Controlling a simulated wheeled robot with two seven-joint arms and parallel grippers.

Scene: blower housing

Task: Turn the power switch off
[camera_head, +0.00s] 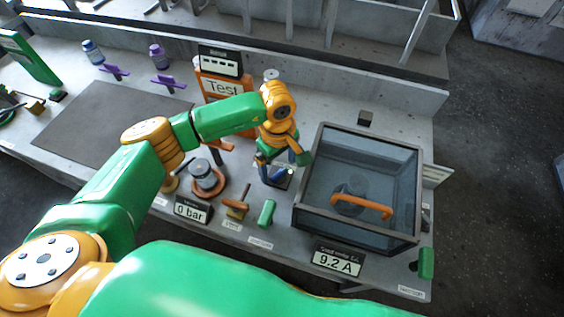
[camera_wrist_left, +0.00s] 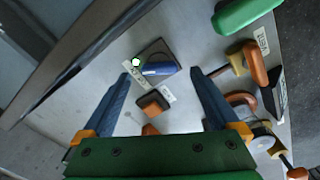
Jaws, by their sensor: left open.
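The power switch shows in the left wrist view as a dark square plate with a blue part (camera_wrist_left: 160,69) and a lit green light (camera_wrist_left: 135,62). In the head view its blue part (camera_head: 278,174) is partly hidden by my gripper. I cannot tell its exact position. My left gripper (camera_head: 281,165) is open and empty, pointing down over the switch. In the left wrist view its two blue fingers (camera_wrist_left: 160,77) stand on either side of the switch, apart from it. My right gripper is not in view.
A glass-walled box (camera_head: 400,240) with an orange handle (camera_head: 378,208) stands close on the right. An orange-topped block (camera_wrist_left: 153,103) is beside the switch. A green handle (camera_head: 267,213), a 0 bar display (camera_head: 190,211) and a 9.2 A display (camera_head: 338,262) stand in front. An orange Test panel (camera_head: 222,88) stands behind.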

